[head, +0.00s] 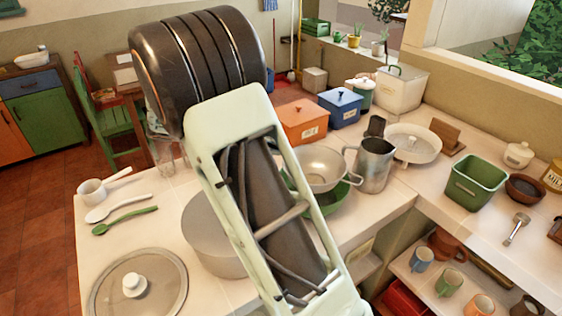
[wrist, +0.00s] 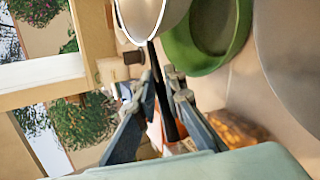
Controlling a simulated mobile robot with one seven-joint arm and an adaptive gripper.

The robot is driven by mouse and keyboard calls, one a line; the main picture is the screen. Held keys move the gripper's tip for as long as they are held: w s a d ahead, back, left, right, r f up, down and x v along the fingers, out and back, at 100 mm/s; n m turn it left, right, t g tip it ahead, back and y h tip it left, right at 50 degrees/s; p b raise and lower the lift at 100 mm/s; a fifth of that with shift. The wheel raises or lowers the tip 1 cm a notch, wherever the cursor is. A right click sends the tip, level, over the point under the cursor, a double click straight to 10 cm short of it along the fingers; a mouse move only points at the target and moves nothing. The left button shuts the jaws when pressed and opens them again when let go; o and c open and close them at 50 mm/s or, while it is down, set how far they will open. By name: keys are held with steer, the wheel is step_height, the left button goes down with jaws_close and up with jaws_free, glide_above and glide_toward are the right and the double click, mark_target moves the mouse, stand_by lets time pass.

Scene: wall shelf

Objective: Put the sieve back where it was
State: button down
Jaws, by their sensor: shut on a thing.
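The sieve (head: 322,167), a silver metal bowl with a dark handle, shows in the head view just right of my arm. It overlaps the green bowl (head: 336,201); I cannot tell whether they touch. In the wrist view the sieve (wrist: 138,14) is at the top, cut off by the frame edge. My gripper (wrist: 166,88) is shut on its dark handle. The green bowl (wrist: 207,38) is beside it there. In the head view my arm hides the gripper and the handle.
A large grey pot (head: 208,238) stands partly behind my arm. A metal jug (head: 374,165) is close to the sieve's right. A white dish (head: 414,143) and a green tub (head: 475,183) stand farther right. A glass lid (head: 138,286) lies at the front left.

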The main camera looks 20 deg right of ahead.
steer(key=w+d+f, duration=0.2)
steer(key=f, duration=0.3)
steer(key=w+d+f+p, duration=0.1)
steer(key=w+f, duration=0.2)
steer(key=f, duration=0.1)
steer(key=shift+w+d+f, duration=0.3)
steer(key=shift+d+f, duration=0.1)
steer(key=shift+f, duration=0.1)
steer(key=shift+f, duration=0.25)
steer(key=c, duration=2)
jaws_free()
steer(key=shift+r, duration=0.1)
steer(key=shift+r, duration=0.1)
steer(key=b+v, duration=0.1)
steer(key=v, duration=1.1)
steer(key=shift+r+b, duration=0.2)
steer(key=shift+b, duration=0.15)
